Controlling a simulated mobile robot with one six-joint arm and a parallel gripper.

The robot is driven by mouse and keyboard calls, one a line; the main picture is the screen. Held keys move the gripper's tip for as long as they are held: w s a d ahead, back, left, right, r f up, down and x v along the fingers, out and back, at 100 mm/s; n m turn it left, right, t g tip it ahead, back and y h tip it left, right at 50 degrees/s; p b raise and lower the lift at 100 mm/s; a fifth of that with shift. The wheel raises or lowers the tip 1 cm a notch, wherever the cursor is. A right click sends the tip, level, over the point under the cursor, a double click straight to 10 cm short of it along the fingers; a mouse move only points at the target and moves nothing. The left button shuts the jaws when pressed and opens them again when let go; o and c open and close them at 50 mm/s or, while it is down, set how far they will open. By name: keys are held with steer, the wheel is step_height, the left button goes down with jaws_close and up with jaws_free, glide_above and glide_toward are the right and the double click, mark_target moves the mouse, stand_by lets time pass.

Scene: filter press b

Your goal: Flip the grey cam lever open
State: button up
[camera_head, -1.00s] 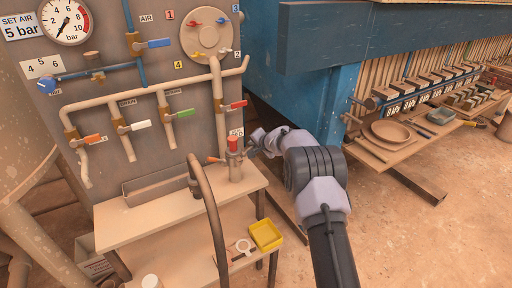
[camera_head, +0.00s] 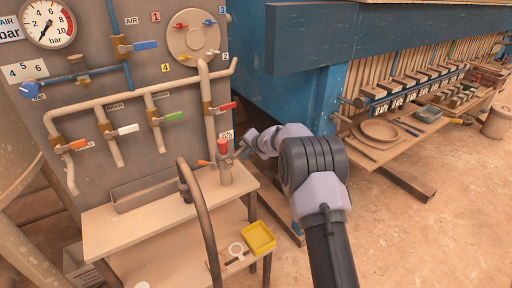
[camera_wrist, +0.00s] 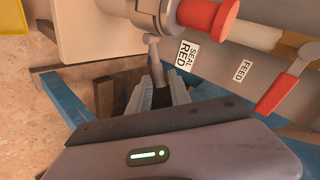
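The grey cam lever (camera_wrist: 153,45) hangs from the side of a coupling with a red cap (camera_wrist: 208,14) in the wrist view. Its lower end reaches between the fingertips of my gripper (camera_wrist: 158,84). The fingers stand apart with a dark gap between them; contact with the lever is not clear. In the head view my gripper (camera_head: 246,148) is just right of the upright coupling (camera_head: 225,170), which has a red cap and an orange lever (camera_head: 204,163) on its left. The grey lever is too small to tell there.
The coupling stands on a bench (camera_head: 165,223) before a grey panel with coloured valve handles. A red valve handle (camera_wrist: 278,92) is right of my gripper. A dark curved hose (camera_head: 203,215) and a yellow tray (camera_head: 258,238) are near. The blue press frame (camera_head: 328,100) stands behind.

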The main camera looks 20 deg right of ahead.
steer(key=b+v, duration=0.1)
steer(key=v, duration=1.3)
steer(key=shift+s, duration=0.2)
steer(key=shift+r, duration=0.1)
